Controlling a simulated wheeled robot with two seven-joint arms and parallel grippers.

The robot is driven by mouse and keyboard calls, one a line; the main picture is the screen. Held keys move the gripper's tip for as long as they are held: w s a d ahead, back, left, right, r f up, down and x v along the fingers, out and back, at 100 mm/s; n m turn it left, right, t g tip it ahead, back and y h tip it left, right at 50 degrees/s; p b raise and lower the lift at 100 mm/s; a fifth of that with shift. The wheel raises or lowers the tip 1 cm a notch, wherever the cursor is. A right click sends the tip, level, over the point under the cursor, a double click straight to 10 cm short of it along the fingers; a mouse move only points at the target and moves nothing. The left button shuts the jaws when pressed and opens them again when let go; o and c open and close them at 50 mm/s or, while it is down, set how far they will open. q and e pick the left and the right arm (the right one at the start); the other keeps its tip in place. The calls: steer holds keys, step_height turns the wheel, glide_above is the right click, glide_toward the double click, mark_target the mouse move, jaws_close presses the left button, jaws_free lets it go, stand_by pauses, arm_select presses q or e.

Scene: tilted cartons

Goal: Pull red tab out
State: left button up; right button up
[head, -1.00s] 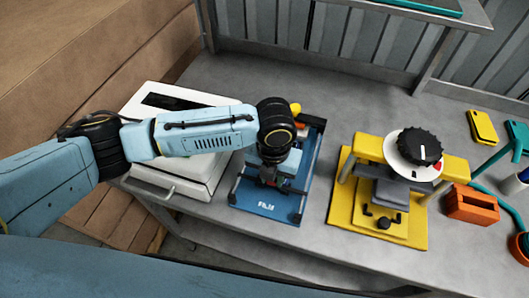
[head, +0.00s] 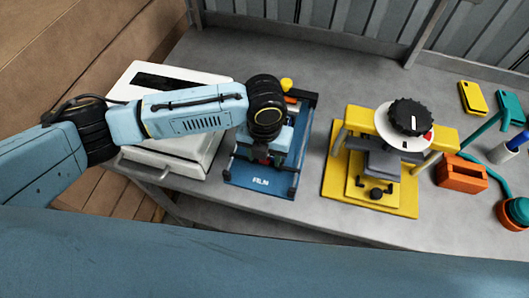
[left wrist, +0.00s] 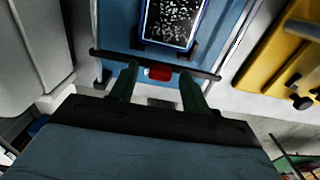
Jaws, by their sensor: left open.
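The red tab (left wrist: 160,73) shows in the left wrist view at the near edge of a blue film device, below a dark speckled panel (left wrist: 172,22) in a frame. My left gripper (left wrist: 158,78) is open, with one green finger on each side of the tab. I cannot tell whether the fingers touch it. In the head view the blue device (head: 258,183), marked FILM, stands on the bench, and my left wrist hangs over it and hides much of it. My right gripper is not in view.
A white box-shaped machine (head: 170,160) stands close on the left of the blue device. A yellow press with a black dial (head: 409,117) stands to the right. An orange block (head: 462,173) and a yellow item (head: 472,97) lie farther right. The grey bench behind is clear.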

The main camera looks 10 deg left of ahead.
arm_select(q)
step_height(320, 180, up, 13)
stand_by(0.4)
steer(key=shift+r, duration=0.1)
